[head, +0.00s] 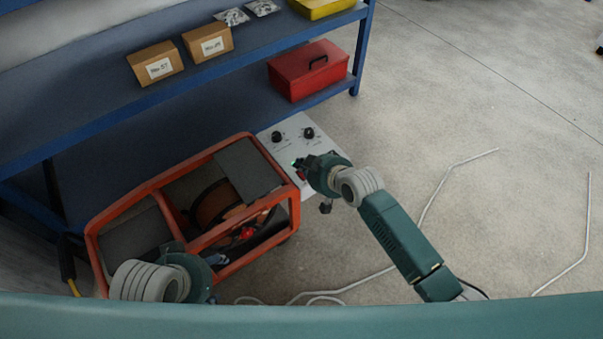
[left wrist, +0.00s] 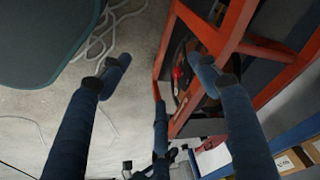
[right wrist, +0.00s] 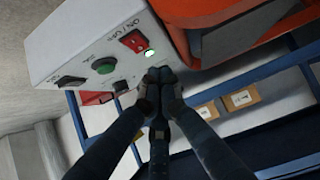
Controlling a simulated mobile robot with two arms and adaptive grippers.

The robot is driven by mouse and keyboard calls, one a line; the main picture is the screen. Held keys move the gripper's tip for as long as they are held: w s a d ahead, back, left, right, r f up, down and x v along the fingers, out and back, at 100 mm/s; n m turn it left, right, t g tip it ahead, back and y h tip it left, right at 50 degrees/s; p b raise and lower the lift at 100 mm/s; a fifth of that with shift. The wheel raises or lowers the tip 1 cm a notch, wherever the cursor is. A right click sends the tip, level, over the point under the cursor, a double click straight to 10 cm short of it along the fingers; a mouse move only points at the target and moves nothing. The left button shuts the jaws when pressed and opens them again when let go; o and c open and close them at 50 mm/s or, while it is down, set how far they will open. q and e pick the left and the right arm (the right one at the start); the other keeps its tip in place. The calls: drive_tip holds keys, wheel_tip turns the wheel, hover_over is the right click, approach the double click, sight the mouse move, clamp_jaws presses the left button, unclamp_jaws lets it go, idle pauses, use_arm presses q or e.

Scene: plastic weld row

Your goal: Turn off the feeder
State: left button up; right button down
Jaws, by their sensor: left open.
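The feeder is an orange tubular frame (head: 190,190) around a dark wire spool, with a white control box (head: 290,130) at its right end. In the right wrist view, the box's face (right wrist: 62,38) carries a red rocker switch (right wrist: 134,41) labelled ON / OFF. A small lamp (right wrist: 150,54) beside it glows green-white. My right gripper (right wrist: 160,75) has its fingers together, just below the lamp and switch; contact cannot be told. It also shows at the box in the head view (head: 305,165). My left gripper (left wrist: 160,75) is open and empty beside the orange frame.
A green round button (right wrist: 104,65) and black knobs are also on the box. A blue shelf (head: 100,115) behind holds cardboard boxes (head: 207,44) and a red toolbox (head: 308,72). White cables (head: 340,288) lie on the floor. The floor at right is mostly clear.

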sight(301, 176)
use_arm(q)
drive_tip(key=shift+w+d+r+t+h, duration=0.15)
drive_tip(key=shift+w+d+t, duration=0.15)
drive_tip(key=shift+w, duration=0.5)
drive_tip(key=shift+w+d+r+t+h, duration=0.15)
drive_tip(key=shift+w+t, duration=0.3)
drive_tip(key=shift+w, duration=0.35)
drive_tip(key=shift+w+d+r+t, duration=0.15)
drive_tip(key=shift+w+d+t, duration=0.15)
drive_tip(key=shift+w, duration=0.5)
use_arm(e)
drive_tip(key=shift+f, duration=1.35)
use_arm(q)
drive_tip(key=shift+s+a, duration=0.1)
drive_tip(key=shift+s+a+f+g, duration=0.15)
drive_tip(key=shift+s+g, duration=0.1)
drive_tip(key=shift+s, duration=0.25)
drive_tip(key=shift+s+a+f+g, duration=0.1)
drive_tip(key=shift+s+f+g, duration=0.1)
drive_tip(key=shift+s, duration=0.25)
use_arm(e)
drive_tip(key=shift+w+a+f, duration=0.1)
drive_tip(key=shift+w+f, duration=0.05)
drive_tip(key=shift+f, duration=0.15)
use_arm(q)
drive_tip(key=shift+s, duration=0.1)
